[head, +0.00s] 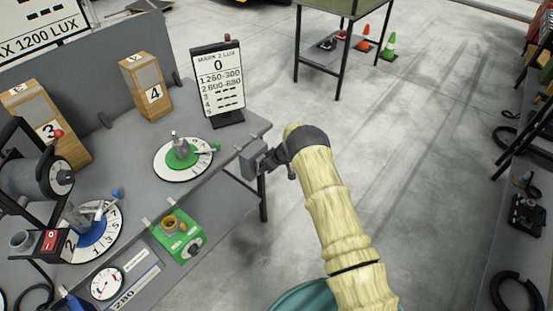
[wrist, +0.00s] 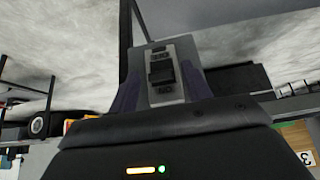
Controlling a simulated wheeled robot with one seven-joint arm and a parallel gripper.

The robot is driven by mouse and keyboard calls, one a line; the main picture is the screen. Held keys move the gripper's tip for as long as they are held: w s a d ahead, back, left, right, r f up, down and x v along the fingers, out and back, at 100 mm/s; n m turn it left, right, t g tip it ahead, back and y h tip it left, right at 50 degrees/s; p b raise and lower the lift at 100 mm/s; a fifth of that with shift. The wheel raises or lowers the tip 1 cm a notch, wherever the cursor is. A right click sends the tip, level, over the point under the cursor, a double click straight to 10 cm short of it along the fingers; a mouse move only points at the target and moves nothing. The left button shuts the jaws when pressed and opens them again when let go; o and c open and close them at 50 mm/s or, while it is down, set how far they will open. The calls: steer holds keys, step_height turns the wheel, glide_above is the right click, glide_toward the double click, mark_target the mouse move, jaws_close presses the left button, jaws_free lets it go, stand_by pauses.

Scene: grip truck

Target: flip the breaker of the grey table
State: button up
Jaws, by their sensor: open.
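The grey table (head: 135,195) fills the left of the head view. A small grey breaker box (head: 252,160) is fixed at its right edge. In the wrist view the breaker (wrist: 165,52) shows a grey face with a black switch (wrist: 162,74) and small dark labels above and below it, too small to read surely. My gripper (head: 276,162) is at the end of my pale jointed arm, right beside the breaker's outer side. It is open, and the breaker face shows ahead of it in the wrist view. I cannot tell whether it touches the switch.
The floor (head: 430,130) to the right is clear.

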steer(key=b+v, duration=0.1)
steer(key=v, duration=1.6)
steer(key=shift+b, duration=0.3)
steer(key=s+d+r+m+t+h, duration=0.2)
steer(key=s+d+r+m, duration=0.1)
steer(key=d+r, duration=0.3)
steer(key=s+d+r+m+t+h, duration=0.25)
steer(key=d+r, duration=0.25)
steer(key=r, duration=0.3)
steer(key=s+d+r+m+g, duration=0.2)
steer(key=s+m+g, duration=0.3)
steer(key=s, duration=2.1)
steer(key=shift+g+h, duration=0.35)
steer(key=shift+g, duration=0.1)
